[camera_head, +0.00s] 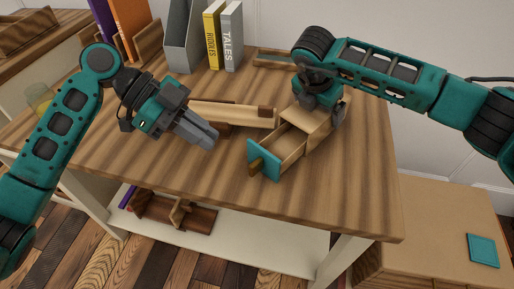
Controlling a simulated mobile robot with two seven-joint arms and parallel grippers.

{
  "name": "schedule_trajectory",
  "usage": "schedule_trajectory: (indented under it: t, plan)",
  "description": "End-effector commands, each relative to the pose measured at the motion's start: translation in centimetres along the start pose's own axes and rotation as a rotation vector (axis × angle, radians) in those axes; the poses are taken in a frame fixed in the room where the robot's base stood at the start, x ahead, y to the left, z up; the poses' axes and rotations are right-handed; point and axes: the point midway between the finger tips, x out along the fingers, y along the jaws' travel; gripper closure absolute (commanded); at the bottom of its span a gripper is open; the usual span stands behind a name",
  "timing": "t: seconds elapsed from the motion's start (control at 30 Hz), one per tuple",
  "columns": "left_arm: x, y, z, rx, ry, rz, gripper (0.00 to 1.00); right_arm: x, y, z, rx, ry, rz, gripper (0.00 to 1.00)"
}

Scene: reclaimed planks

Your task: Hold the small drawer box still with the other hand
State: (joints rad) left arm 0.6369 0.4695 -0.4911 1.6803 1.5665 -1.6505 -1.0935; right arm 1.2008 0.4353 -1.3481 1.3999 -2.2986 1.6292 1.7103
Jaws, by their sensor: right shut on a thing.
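The small drawer box (322,122) is pale wood and stands on the table. Its drawer (291,143) is pulled out toward the front left, with a teal front (268,163) and a brown handle (255,166). The inside of the drawer that I can see looks empty. My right gripper (334,113) is shut on the drawer box at its back end, and its fingers are partly hidden. My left gripper (214,142) is in the air left of the drawer, apart from it. Its grey fingers look close together, but overlap hides any gap.
A wooden piece (232,112) lies on the table (340,205) behind my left gripper. A yellow book (212,38), a grey book (231,38) and a grey file holder (184,38) stand at the back. The table's front is clear. A teal square (483,250) lies on a lower cabinet.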

Motion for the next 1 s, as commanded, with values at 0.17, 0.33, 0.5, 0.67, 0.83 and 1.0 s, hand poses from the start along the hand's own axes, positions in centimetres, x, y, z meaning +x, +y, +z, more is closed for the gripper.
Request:
schedule_trajectory:
  t: [0.17,0.33,0.5,0.67,0.83,1.0]
  plan:
    - [-1.0,2.0,-0.1,0.122,-0.093,-0.050,1.00,0.0,0.0,0.0,0.000,0.000,0.001,0.48]
    - [-1.8,4.7,-0.7,0.279,-0.200,-0.100,1.00,0.0,0.0,0.0,0.000,0.000,0.001,0.48]
    - [-2.1,7.0,-1.4,0.406,-0.278,-0.127,1.00,-0.1,0.0,0.0,0.000,0.000,0.001,0.48]
    - [-2.1,8.1,-1.7,0.467,-0.311,-0.136,1.00,-0.1,0.0,0.0,0.001,0.000,0.001,0.48]
    - [-0.9,8.1,-1.5,0.478,-0.315,-0.138,1.00,-0.1,0.0,0.1,0.001,-0.001,0.001,0.48]
    - [2.1,7.5,-0.7,0.477,-0.311,-0.136,1.00,-0.1,0.0,0.1,0.001,-0.001,0.001,0.48]
